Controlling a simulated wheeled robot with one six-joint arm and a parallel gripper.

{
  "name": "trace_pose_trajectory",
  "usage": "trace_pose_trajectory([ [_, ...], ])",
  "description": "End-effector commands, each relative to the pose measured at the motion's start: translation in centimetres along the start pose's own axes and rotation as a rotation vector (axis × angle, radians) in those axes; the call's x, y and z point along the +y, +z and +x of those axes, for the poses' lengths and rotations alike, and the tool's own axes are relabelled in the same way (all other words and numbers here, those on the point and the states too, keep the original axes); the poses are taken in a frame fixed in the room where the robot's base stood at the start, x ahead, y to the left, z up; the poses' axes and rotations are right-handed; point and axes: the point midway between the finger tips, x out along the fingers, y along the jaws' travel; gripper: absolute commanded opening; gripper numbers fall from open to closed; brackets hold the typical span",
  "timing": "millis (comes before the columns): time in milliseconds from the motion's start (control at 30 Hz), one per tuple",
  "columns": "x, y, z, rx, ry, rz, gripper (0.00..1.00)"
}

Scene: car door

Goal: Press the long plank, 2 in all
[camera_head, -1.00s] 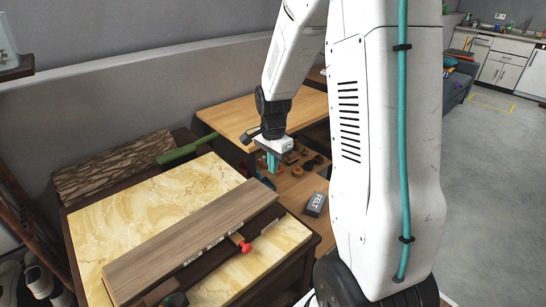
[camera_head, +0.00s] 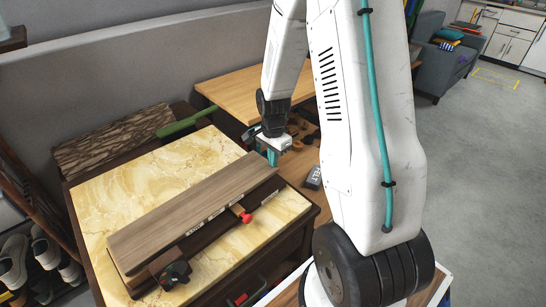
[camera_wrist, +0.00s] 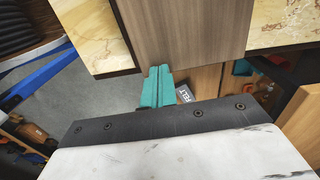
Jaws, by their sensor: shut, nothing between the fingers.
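The long plank (camera_head: 190,208) is a flat brown wooden board lying lengthwise on a dark box on the marble-topped cabinet. Small labels and a red knob (camera_head: 246,217) are along the box's front side. My gripper (camera_head: 272,158) points down just beyond the plank's far right end, its teal fingers shut and empty. In the wrist view the plank (camera_wrist: 195,30) fills the upper middle, and the closed teal fingertips (camera_wrist: 159,72) are at its near edge. I cannot tell whether they touch it.
A dark knob (camera_head: 170,274) is at the box's near left end. The marble top (camera_head: 135,190) is clear behind the plank. A green-handled object (camera_head: 185,123) and a bark slab (camera_head: 110,142) lie at the back. A dark FELT block (camera_head: 314,178) lies to the right of my gripper.

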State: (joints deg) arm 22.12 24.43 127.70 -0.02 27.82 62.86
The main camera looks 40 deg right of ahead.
Motion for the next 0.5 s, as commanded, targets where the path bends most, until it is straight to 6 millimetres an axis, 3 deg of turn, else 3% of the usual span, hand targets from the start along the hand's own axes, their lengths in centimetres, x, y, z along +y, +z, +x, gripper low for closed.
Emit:
trace_pose_trajectory([
  [233,0.1,-0.1,4.4,-0.002,0.005,0.0,0.0],
  [500,0.1,-0.3,5.9,-0.002,0.008,0.001,0.0],
])
